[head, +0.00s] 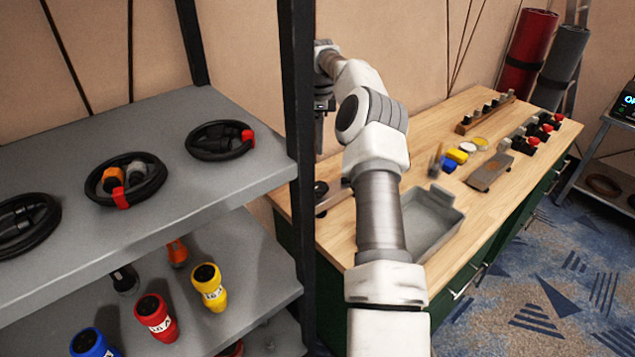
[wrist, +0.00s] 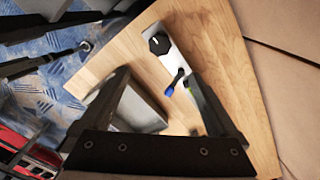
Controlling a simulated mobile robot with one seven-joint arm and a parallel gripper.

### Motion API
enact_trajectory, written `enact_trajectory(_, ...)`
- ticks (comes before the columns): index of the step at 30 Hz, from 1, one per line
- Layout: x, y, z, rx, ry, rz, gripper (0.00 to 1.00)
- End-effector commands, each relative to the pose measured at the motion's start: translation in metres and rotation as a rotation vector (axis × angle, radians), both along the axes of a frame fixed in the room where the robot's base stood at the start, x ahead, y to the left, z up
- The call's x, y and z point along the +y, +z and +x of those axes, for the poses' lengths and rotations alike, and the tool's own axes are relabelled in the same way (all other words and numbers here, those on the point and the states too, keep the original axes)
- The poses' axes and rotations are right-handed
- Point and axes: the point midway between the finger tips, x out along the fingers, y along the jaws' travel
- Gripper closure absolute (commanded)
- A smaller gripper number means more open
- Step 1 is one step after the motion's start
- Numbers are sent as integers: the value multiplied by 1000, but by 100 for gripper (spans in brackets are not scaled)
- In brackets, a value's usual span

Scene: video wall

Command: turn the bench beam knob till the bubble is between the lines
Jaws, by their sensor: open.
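The bench beam (wrist: 165,55) is a pale bar on the wooden bench, with a round black knob (wrist: 158,43) that has a white mark, at its far end in the wrist view. In the head view the knob (head: 320,188) shows beside the dark shelf post, which hides part of the beam. A small green spot on the beam may be the vial; I cannot make out a bubble or lines. My gripper (wrist: 158,76) is open and empty, its fingers apart, with the knob beyond the fingertips. In the head view my gripper (head: 321,146) hangs above the bench, partly behind the post.
A grey tray (head: 448,198) sits on the bench (head: 395,150) close to my arm.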

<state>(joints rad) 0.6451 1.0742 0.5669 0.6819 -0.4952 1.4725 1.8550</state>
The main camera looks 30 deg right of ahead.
Motion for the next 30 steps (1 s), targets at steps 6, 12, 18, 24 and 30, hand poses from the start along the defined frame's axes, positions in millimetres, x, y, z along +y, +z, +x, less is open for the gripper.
enact_trajectory(6, 0, -44, -1, 4, 2, 4, 4)
enact_trajectory(12, 0, -88, -1, 3, 2, 4, 4)
enact_trajectory(18, 1, -128, -1, 1, 2, 6, 4)
enact_trajectory(24, 0, -154, 0, 0, 2, 4, 4)
enact_trajectory(30, 0, -163, 0, -1, 2, 1, 4)
